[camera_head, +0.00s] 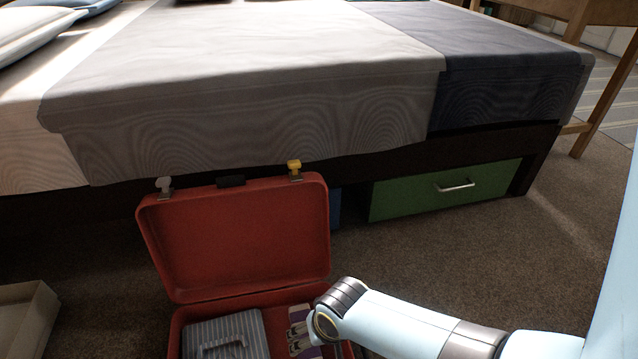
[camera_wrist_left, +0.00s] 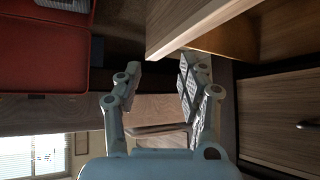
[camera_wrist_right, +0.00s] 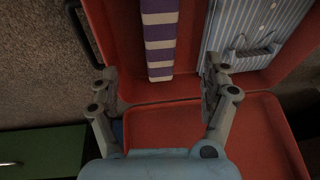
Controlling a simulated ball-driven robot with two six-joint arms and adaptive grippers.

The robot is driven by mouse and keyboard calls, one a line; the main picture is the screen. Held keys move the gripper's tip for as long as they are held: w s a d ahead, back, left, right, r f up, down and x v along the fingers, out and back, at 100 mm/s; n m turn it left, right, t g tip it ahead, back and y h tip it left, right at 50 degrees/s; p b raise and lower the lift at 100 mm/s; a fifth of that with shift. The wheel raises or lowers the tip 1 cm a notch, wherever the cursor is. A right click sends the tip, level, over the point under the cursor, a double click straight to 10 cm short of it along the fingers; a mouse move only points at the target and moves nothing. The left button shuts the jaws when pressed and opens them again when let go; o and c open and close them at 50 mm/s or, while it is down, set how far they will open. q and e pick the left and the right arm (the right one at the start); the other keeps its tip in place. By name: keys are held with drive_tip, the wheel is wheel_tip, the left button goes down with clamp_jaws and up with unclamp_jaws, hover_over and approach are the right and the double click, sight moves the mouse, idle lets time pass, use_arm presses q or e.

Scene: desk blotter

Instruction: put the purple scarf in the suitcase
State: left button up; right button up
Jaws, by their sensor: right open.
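The open red suitcase (camera_head: 245,235) lies on the carpet in front of the bed, its lid raised toward the bed. The purple and white striped scarf (camera_wrist_right: 160,38) lies inside its base, beside a grey striped case with a handle (camera_wrist_right: 250,35). In the head view part of the scarf (camera_head: 298,325) shows left of my right wrist. My right gripper (camera_wrist_right: 160,70) is open above the suitcase, its fingers apart on either side of the scarf's near end, holding nothing. My left gripper (camera_wrist_left: 160,70) is open and empty; it is outside the head view.
The bed (camera_head: 250,80) stands behind the suitcase, with a green drawer (camera_head: 410,195) below it. A pale box (camera_head: 25,320) is at the lower left. Wooden furniture (camera_wrist_left: 200,25) is close to my left gripper. Carpet right of the suitcase is clear.

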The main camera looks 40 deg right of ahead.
drive_tip(key=s+r+n+t, duration=0.2)
drive_tip(key=s+r+n, duration=0.1)
drive_tip(key=r, duration=0.8)
drive_tip(key=s+d+r+n+t, duration=0.1)
drive_tip(key=s+r+n+t, duration=0.2)
drive_tip(key=r, duration=0.8)
drive_tip(key=shift+s+d+r+n, duration=0.2)
drive_tip(key=shift+s+r+n, duration=0.25)
drive_tip(key=shift+s, duration=0.45)
drive_tip(key=shift+f, duration=0.15)
